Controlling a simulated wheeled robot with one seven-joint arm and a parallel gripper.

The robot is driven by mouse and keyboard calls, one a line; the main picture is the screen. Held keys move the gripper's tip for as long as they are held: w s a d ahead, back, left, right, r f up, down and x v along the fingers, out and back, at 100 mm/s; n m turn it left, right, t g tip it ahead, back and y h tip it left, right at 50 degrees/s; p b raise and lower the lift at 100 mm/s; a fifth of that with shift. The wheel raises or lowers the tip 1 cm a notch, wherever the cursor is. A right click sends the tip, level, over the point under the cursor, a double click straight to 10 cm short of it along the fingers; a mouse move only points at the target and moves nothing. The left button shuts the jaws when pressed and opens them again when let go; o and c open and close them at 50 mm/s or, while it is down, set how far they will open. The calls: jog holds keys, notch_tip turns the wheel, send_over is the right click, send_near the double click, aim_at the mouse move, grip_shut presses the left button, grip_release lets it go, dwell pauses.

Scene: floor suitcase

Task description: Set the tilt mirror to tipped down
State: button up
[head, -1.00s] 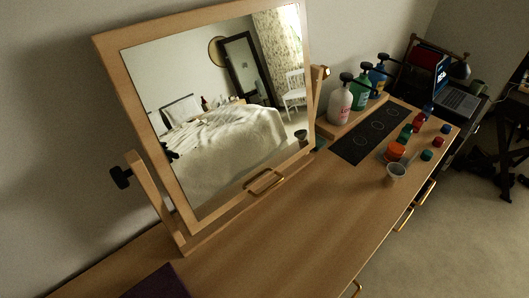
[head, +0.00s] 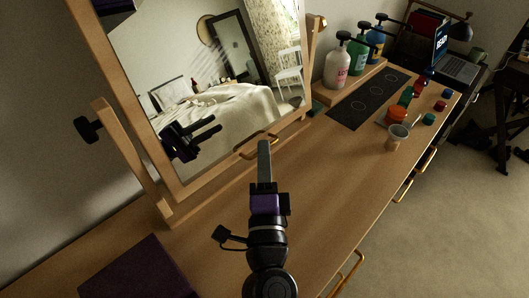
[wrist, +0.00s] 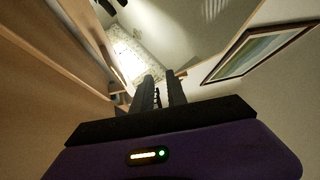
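The tilt mirror (head: 205,70) has a wooden frame and stands on the dresser between two posts, with a dark knob (head: 88,128) on the left post. Its glass reflects a bed, a chair and my gripper. I cannot tell its exact tilt. My gripper (head: 264,148) is in front of this rail, close to the handle; contact cannot be told. In the wrist view my gripper's two dark fingers (wrist: 162,90) stand apart with a gap. The reflection also shows them spread, with nothing visible between them.
Pump bottles (head: 337,68) stand on a wooden riser at the back right, beside a dark mat (head: 370,103). A small cup (head: 396,138) and several coloured jars are at right. A dark purple box (head: 140,270) lies front left. The dresser top around my gripper is clear.

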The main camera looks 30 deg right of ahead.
notch_tip(320, 180, down, 6)
jog(key=g, duration=0.3)
jog(key=shift+m+y, duration=0.3)
jog(key=shift+m, duration=0.1)
jog(key=shift+x, duration=4.2)
grip_shut()
jog(key=shift+f, duration=0.15)
